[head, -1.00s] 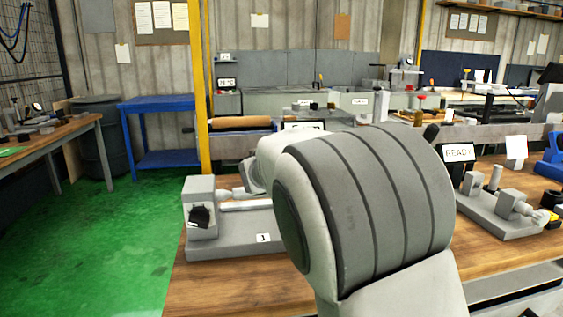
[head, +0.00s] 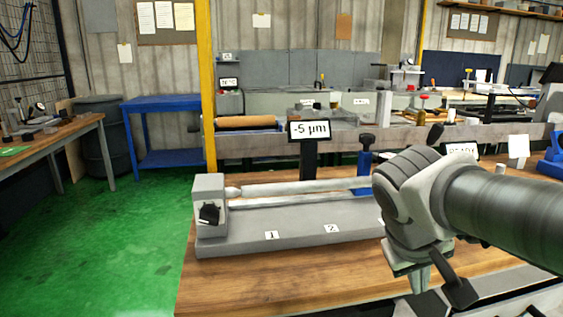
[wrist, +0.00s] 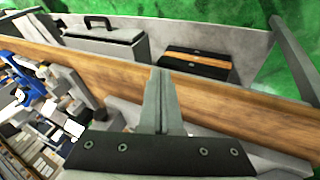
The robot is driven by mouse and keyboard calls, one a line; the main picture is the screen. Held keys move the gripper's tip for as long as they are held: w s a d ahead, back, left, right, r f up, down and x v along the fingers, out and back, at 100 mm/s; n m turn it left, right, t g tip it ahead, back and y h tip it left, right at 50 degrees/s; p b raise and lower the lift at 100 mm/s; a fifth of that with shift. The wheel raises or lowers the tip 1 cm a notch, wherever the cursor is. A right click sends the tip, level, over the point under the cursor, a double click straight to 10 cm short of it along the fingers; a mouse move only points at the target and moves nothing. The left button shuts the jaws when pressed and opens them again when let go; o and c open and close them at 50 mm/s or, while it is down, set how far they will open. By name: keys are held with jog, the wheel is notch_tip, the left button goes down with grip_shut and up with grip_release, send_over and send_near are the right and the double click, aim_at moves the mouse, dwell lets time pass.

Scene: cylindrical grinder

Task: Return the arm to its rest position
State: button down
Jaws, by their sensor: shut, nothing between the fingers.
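My gripper shows in the wrist view (wrist: 160,90) with its two fingers together and nothing between them. In the head view my arm comes in from the right edge and my gripper (head: 420,279) points down over the front part of the wooden bench (head: 300,277). In the wrist view the fingertips overlap the bench's brown edge (wrist: 95,68), but I cannot tell the gap between them. My forearm and wrist hide the right end of the grinder bed (head: 290,243).
The grinder holds a long shaft (head: 295,187) beside the gripper. A display (head: 310,131) reads "-5 µm" behind it. Green floor (head: 110,250) is clear at left.

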jog(key=s+a+f+m+t+y, duration=0.1)
jog(key=s+a+f+t+y, duration=0.2)
jog(key=s+a, duration=0.45)
notch_tip(320, 180, up, 26)
jog(key=g+y+p, duration=0.1)
jog(key=p, duration=2.4)
jog(key=shift+s+d+f, duration=0.15)
jog(key=shift+s+d, duration=0.1)
jog(key=shift+w+a, duration=0.1)
